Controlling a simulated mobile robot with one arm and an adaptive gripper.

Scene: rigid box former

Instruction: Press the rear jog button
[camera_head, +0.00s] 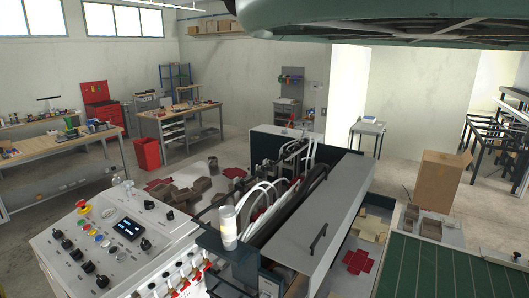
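The box former's light grey control panel (60,252) is in the lower left of the head view. It carries a red and yellow mushroom button (83,206), a small lit display (129,228), several small coloured buttons (98,237) and several black knobs (88,267). I cannot tell which control, if any of these, is the rear jog button; labels are too small to read. The machine's long grey cover (322,228) with a black handle (318,240) stands right of the panel. My gripper is not in view.
A green belt (445,270) lies at the lower right. A cardboard box (438,182) stands behind it. Brown trays (190,192) lie beyond the panel. Workbenches (178,125) and a red bin (147,152) are at the back left, with open floor around them.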

